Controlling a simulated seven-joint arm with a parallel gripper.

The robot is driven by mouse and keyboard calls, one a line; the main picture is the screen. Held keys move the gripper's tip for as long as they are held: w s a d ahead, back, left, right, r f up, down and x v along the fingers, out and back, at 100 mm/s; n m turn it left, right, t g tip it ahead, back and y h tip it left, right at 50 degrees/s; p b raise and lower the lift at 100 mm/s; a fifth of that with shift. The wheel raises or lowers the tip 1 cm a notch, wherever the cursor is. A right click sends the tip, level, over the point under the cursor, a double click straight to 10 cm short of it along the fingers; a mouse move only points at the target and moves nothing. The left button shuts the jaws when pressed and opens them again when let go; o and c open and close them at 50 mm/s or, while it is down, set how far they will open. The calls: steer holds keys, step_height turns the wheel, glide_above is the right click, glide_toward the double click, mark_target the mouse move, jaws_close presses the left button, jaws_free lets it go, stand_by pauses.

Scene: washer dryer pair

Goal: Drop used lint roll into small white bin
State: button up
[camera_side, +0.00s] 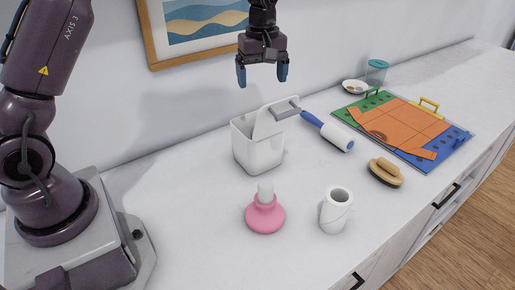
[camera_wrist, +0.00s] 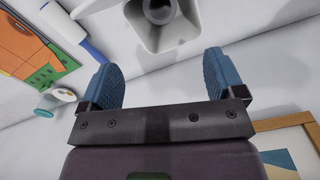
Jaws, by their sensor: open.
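My gripper (camera_side: 262,76) is open, its two blue fingers pointing down and apart, high above the counter near the white bin (camera_side: 258,152). The bin's pale lid (camera_side: 270,118) is tilted up. In the wrist view the gripper's fingers (camera_wrist: 163,75) have an empty gap, with the bin (camera_wrist: 180,39) at the top edge. A dark-rimmed round shape (camera_wrist: 158,10) shows inside the bin; I cannot tell whether it is the used lint roll. A white hollow cylinder (camera_side: 334,215) stands upright on the front counter; I cannot tell whether it is a roll or a cup.
A blue-handled lint roller (camera_side: 336,135) lies right of the bin. A pink bottle (camera_side: 265,214) stands in front. Farther right are a brush (camera_side: 386,172), a coloured board with orange cloth (camera_side: 398,128), a small dish (camera_side: 353,87) and a green-lidded jar (camera_side: 376,72). A framed picture (camera_side: 155,40) hangs behind.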

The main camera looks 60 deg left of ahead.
step_height(320, 180, up, 6)
steer(key=shift+r, duration=0.25)
steer(key=s+d+r+m+t, duration=0.2)
steer(key=s+m, duration=0.5)
steer(key=s, duration=0.6)
steer(key=s+d+r+m+t, duration=0.2)
steer(key=s+d+m, duration=0.3)
steer(key=s, duration=0.8)
steer(key=m+t, duration=0.1)
steer(key=m, duration=0.1)
steer(key=shift+s+d+r+m+t, duration=0.15)
steer(key=shift+s+d+m+t, duration=0.15)
steer(key=shift+m, duration=0.1)
steer(key=shift+c, duration=0.4)
